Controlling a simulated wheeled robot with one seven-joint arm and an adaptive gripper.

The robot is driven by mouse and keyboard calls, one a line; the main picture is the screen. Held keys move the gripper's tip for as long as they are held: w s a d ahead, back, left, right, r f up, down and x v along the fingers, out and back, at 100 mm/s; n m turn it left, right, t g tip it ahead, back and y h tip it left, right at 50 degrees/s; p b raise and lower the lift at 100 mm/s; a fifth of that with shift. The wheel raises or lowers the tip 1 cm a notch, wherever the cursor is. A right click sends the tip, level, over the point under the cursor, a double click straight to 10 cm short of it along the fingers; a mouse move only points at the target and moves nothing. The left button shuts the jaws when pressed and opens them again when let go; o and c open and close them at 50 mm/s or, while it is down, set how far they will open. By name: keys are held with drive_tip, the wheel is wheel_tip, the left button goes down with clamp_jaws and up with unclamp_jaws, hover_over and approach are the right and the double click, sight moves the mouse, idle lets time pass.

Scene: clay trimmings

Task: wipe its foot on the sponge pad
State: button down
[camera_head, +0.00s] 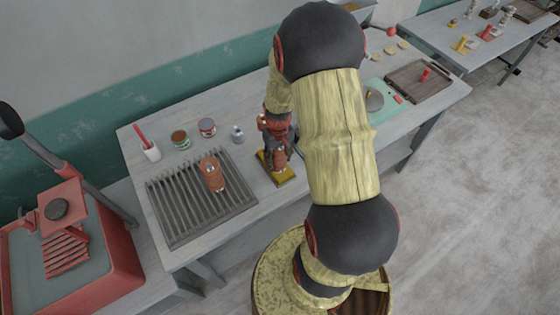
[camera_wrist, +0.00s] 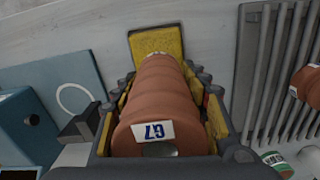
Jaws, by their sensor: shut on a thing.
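My gripper (camera_wrist: 160,112) is shut on a ribbed terracotta piece (camera_wrist: 160,100), which has a white label with blue characters on its near end. In the head view the terracotta piece (camera_head: 280,158) is upright, and my gripper (camera_head: 277,140) holds it over the yellow sponge pad (camera_head: 285,178). The sponge pad also shows in the wrist view (camera_wrist: 155,40), beyond the far end of the piece. The foot is hidden behind the body of the piece, so I cannot tell whether it touches the pad.
A slatted rack (camera_head: 180,215) with another terracotta piece (camera_head: 211,172) on it stands left of the pad. A tray (camera_head: 405,80) is farther right. My arm hides the bench's middle.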

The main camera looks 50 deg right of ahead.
drive_tip(key=shift+w+d+b, duration=0.1)
drive_tip(key=shift+w+d, duration=0.15)
drive_tip(key=shift+w, duration=0.85)
drive_tip(key=shift+w+d+b, duration=0.15)
drive_tip(key=shift+w+d, duration=0.15)
drive_tip(key=shift+w, duration=0.75)
drive_tip(key=shift+w+d+b, duration=0.1)
drive_tip(key=shift+w+d, duration=0.15)
drive_tip(key=shift+w, duration=0.85)
drive_tip(key=shift+r, duration=0.1)
wheel_tip(320, 180, up, 7)
drive_tip(key=p, duration=0.4)
drive_tip(key=shift+p, duration=0.3)
drive_tip(key=shift+s, duration=0.1)
